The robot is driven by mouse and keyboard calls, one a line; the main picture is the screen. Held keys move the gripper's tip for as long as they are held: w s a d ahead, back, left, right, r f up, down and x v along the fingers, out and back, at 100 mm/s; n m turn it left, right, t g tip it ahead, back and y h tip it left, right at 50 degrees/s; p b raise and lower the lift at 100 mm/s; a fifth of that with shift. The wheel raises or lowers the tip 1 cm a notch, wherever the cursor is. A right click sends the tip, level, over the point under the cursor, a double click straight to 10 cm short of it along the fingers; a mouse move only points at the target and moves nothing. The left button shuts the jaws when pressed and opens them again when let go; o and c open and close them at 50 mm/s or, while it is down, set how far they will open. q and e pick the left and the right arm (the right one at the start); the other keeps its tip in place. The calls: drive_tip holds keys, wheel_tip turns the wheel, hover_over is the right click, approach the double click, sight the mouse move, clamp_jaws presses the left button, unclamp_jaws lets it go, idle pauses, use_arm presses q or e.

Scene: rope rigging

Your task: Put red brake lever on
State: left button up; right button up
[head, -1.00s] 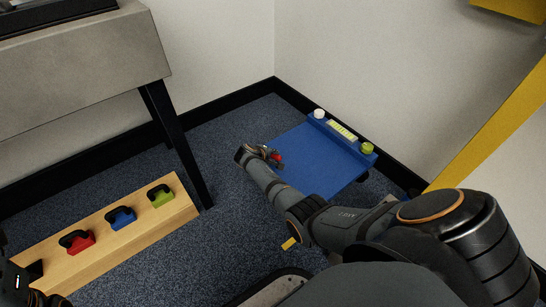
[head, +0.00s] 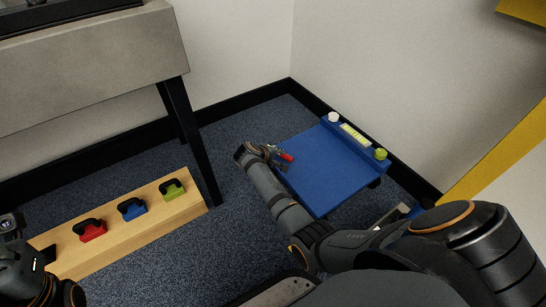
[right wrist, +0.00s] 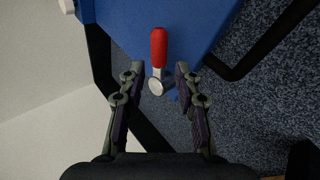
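The red brake lever (right wrist: 158,48) has a red handle and a silver round end. It is at the near edge of the blue cart (right wrist: 200,22), its handle extending over the blue surface in the right wrist view. In the head view, the lever (head: 287,157) shows just beside my right gripper (head: 276,157) at the left side of the blue cart (head: 325,165). My right gripper (right wrist: 160,72) is open, with one finger on each side of the lever's silver end and visible gaps to both. My left gripper (head: 12,226) is at the left edge, partly cut off.
A wooden block (head: 120,238) with red, blue and green handled pieces lies on the carpet at left. A grey table (head: 95,62) stands behind it. Walls close in behind the cart, with a yellow frame (head: 500,150) at right. Carpet between block and cart is free.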

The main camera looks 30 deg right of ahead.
drive_tip(key=v, duration=0.5)
drive_tip(key=shift+s+a+r, duration=0.1)
drive_tip(key=shift+r, duration=0.05)
